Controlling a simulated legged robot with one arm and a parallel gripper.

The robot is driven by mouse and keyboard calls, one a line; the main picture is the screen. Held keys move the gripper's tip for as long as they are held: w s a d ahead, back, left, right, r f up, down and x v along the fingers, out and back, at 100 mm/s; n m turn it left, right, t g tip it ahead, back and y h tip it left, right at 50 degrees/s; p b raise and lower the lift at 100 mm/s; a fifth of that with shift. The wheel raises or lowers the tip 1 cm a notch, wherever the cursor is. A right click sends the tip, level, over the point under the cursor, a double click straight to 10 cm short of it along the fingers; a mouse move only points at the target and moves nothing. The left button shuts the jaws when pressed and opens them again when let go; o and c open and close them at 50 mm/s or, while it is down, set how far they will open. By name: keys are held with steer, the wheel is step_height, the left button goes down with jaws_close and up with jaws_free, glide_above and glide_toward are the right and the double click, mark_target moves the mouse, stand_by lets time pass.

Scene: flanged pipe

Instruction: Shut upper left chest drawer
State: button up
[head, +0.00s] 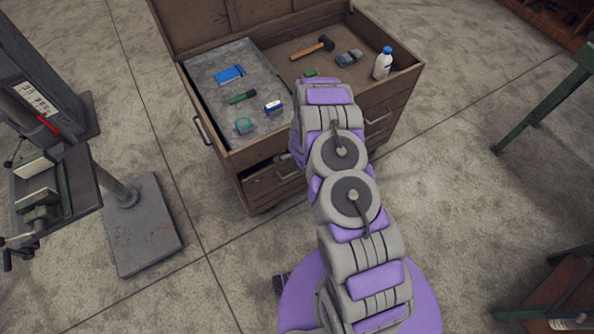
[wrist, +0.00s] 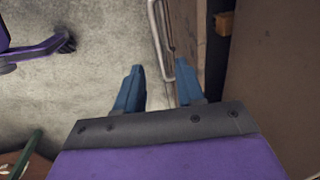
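The wooden chest (head: 250,155) stands ahead with its lid raised. Its upper left drawer (head: 262,187) is partly pulled out, with a dark gap above its front. In the wrist view the drawer front (wrist: 192,40) stands away from the chest body (wrist: 275,70), with a dark opening between. A metal bar handle (wrist: 155,22) runs along the drawer front. My gripper (wrist: 158,68) is open, its two blue fingers apart, with the handle bar showing between them. Whether the fingers touch it I cannot tell. In the head view my arm hides most of the gripper and the right of the drawer.
A drill-press-like machine (head: 48,165) stands at the left. Green-legged furniture (head: 545,110) is at the right. Concrete floor (head: 235,270) is clear in front.

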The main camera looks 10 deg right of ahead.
mark_target(296, 172)
steer(key=shift+w+a+f+b, duration=0.1)
steer(key=shift+w+f+b, duration=0.15)
steer(key=shift+f, duration=1.05)
steer(key=shift+w+a+f+b, duration=0.1)
steer(key=shift+w+f, duration=0.15)
steer(key=shift+f, duration=1.05)
steer(key=shift+w+a+f+b, duration=0.1)
steer(key=shift+w+f+b, duration=0.15)
steer(key=shift+f, duration=1.05)
steer(key=shift+d, duration=0.65)
steer(key=c, duration=0.5)
steer(key=shift+a, duration=0.1)
jaws_close()
steer(key=shift+a, duration=0.3)
steer(key=shift+d, duration=0.1)
